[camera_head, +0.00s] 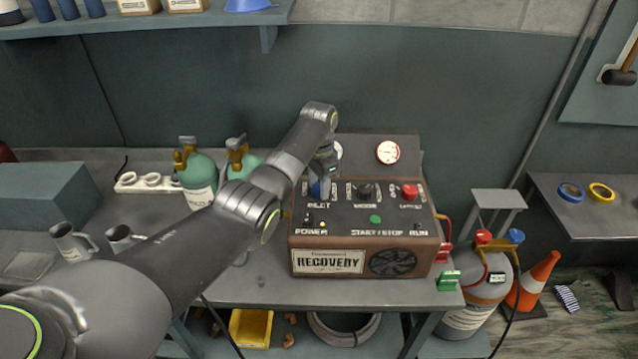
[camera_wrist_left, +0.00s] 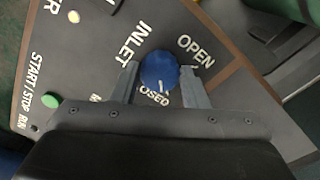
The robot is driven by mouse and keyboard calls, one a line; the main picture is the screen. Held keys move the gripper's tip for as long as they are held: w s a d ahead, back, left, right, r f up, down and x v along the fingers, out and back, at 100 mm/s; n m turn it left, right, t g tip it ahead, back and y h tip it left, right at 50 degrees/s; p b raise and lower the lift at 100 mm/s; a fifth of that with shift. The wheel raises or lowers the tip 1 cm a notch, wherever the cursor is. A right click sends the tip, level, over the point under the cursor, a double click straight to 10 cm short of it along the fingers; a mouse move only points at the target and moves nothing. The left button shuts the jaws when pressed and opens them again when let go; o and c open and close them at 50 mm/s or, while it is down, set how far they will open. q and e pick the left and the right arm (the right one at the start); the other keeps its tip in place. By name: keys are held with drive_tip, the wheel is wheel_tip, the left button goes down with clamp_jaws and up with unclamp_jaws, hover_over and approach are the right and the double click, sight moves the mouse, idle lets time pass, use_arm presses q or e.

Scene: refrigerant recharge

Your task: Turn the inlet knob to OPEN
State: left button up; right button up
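The blue inlet knob (camera_wrist_left: 157,68) sits on the dark panel of the recovery machine (camera_head: 328,262). In the left wrist view, INLET is above left of it, OPEN above right, and a partly covered CLOSED label below. A white mark on the knob faces down, toward the CLOSED label. My left gripper (camera_wrist_left: 160,76) reaches down to the panel with one finger on each side of the knob. I cannot tell whether both fingers press on it. In the head view the knob (camera_head: 319,190) is partly hidden by my left gripper (camera_head: 321,177). My right gripper is not in view.
A black knob (camera_head: 365,190) and a red knob (camera_head: 409,191) share the panel, with a green start/stop button (camera_head: 376,219) below. A gauge (camera_head: 388,152) stands behind. Green cylinders (camera_head: 198,175) are left of the machine. A grey tank (camera_head: 484,290) stands at right.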

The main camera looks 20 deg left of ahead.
use_arm(q)
drive_tip(key=c, duration=0.5)
drive_tip(key=shift+r, duration=0.1)
drive_tip(key=n+p, duration=0.2)
drive_tip(key=n, duration=0.1)
drive_tip(key=shift+r, duration=0.15)
drive_tip(key=n+p, duration=0.2)
drive_tip(key=n, duration=0.1)
drive_tip(key=shift+n, duration=0.3)
drive_tip(key=n+p, duration=0.1)
drive_tip(key=n, duration=0.4)
drive_tip(key=n+p, duration=0.1)
drive_tip(key=n, duration=0.5)
drive_tip(key=shift+w, duration=0.1)
drive_tip(key=shift+n, duration=0.3)
